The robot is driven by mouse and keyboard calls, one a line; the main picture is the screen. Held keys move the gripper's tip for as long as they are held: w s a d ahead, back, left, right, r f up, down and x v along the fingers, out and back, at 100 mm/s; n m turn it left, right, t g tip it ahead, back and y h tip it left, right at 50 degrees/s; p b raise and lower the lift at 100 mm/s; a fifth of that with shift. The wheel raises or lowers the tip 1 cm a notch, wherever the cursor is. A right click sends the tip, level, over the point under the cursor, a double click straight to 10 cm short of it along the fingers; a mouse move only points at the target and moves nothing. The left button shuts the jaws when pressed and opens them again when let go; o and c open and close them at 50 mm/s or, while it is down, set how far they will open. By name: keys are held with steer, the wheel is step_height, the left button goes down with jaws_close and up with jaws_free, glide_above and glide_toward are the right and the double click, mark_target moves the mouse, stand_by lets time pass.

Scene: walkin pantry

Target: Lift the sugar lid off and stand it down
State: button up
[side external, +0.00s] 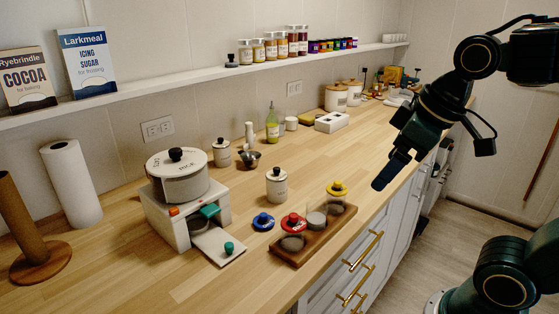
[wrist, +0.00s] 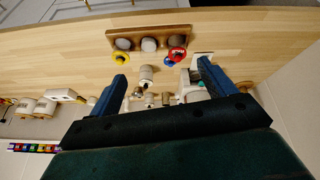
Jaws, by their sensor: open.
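No label naming sugar is readable on the counter canisters, so I cannot tell which one holds it. A small white canister with a dark-knobbed lid (side external: 277,186) stands mid-counter with its lid on; it also shows in the wrist view (wrist: 146,73). A similar lidded canister (side external: 222,153) stands farther back. A blue lid (side external: 263,222) lies on the counter beside the tray. My gripper (wrist: 162,75) is open and empty, raised at the right, clear of everything.
A white dispenser with a large pot marked RICE (side external: 180,186) stands at left, its tray pulled out. A shelf (side external: 200,79) runs along the wall.

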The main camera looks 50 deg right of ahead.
steer(key=w+d+r+n+g, duration=0.1)
steer(key=w+r+n, duration=0.3)
steer(key=w, duration=0.5)
steer(key=n+g, duration=0.4)
steer(key=n, duration=0.8)
glide_above(277, 168)
step_height(277, 168, down, 8)
steer(key=shift+r, duration=0.25)
steer(key=shift+a, duration=0.1)
steer(key=shift+f, duration=4.3)
steer(key=shift+f, duration=2.6)
